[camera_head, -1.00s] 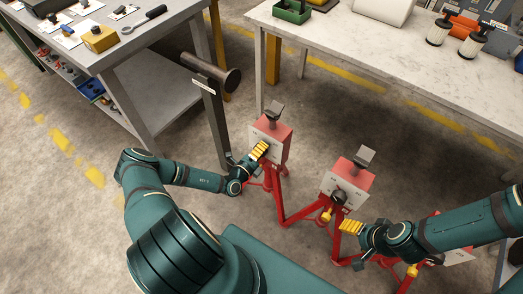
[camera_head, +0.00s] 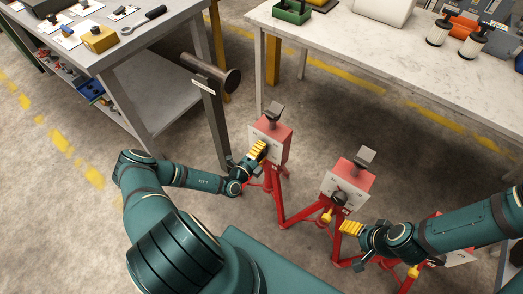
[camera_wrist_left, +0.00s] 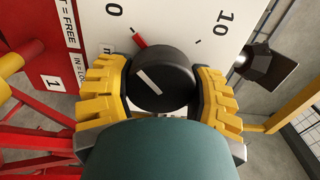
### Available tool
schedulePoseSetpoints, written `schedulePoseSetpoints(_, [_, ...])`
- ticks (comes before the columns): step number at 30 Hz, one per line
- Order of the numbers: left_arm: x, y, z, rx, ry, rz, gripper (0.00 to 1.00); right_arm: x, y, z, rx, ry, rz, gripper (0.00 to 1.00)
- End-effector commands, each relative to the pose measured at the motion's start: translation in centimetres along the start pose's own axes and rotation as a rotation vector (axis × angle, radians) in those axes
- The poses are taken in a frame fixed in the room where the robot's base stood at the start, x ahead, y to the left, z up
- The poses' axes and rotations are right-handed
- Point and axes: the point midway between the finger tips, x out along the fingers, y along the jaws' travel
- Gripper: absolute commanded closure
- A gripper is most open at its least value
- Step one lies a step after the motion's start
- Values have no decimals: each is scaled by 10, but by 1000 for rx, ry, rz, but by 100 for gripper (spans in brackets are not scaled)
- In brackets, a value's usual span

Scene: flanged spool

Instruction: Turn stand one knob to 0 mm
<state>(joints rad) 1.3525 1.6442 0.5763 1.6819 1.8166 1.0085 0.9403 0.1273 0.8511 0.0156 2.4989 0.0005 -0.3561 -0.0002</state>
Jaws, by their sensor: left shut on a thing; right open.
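Stand one is the red stand (camera_head: 275,132) with a white front plate. My left gripper (camera_head: 258,150) is shut on the knob, yellow fingers (camera_wrist_left: 104,90) on both sides. My right gripper (camera_head: 351,228) is open and empty, just below the second stand's knob (camera_head: 339,198).
A second red stand (camera_head: 355,177) stands to the right, and a third (camera_head: 458,257) is partly hidden by my right arm. A dark post with a flanged spool (camera_head: 212,80) rises behind stand one. Workbenches (camera_head: 160,50) (camera_head: 350,50) stand at the back left and back right.

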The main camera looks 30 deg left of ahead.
Motion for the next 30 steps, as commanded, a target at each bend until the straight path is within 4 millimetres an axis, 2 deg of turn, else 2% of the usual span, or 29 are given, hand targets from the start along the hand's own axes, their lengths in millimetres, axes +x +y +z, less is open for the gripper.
schedulePoseSetpoints(1, [-2,2,-1,-3,2,5,30,0,0,0,0,0,0,33])
schedulePoseSetpoints(3, [-1,2,-1,-2,1,4,11,0,0,0,0,0,0,33])
schedulePoseSetpoints(12, [-1,1,0,0,0,1,11,0,0,0,0,0,0,33])
schedulePoseSetpoints(16, [-9,1,0,0,-1,2,11,0,0,0,0,0,0,33])
schedulePoseSetpoints(20, [-30,1,1,0,-1,4,11,0,0,0,0,0,0,33])
schedulePoseSetpoints(30, [-96,1,0,-1,-1,3,11,0,0,0,0,0,0,33])
